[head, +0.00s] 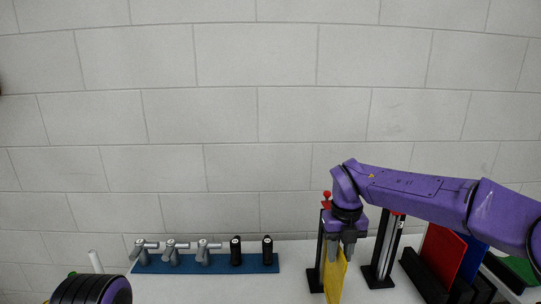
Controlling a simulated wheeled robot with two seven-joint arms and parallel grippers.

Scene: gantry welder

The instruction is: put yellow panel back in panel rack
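The yellow panel (335,279) stands upright between the two black posts of the gantry, its lower end cut by the bottom of the view. My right gripper (342,252) points down at the panel's top edge. Its grey fingers sit close together with the top of the panel between them, and they look shut on it. The panel rack (427,275) is black and stands at the right. A red panel (443,256) and a blue panel (472,260) stand in it. My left gripper is not in view; only part of my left arm shows at lower left.
The gantry's left post (318,262) and right post (384,256) flank the yellow panel. A blue holder (209,264) with several grey torches and two black cylinders stands at the left. A green item (520,268) is at far right. The white table (230,288) is clear in front of the holder.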

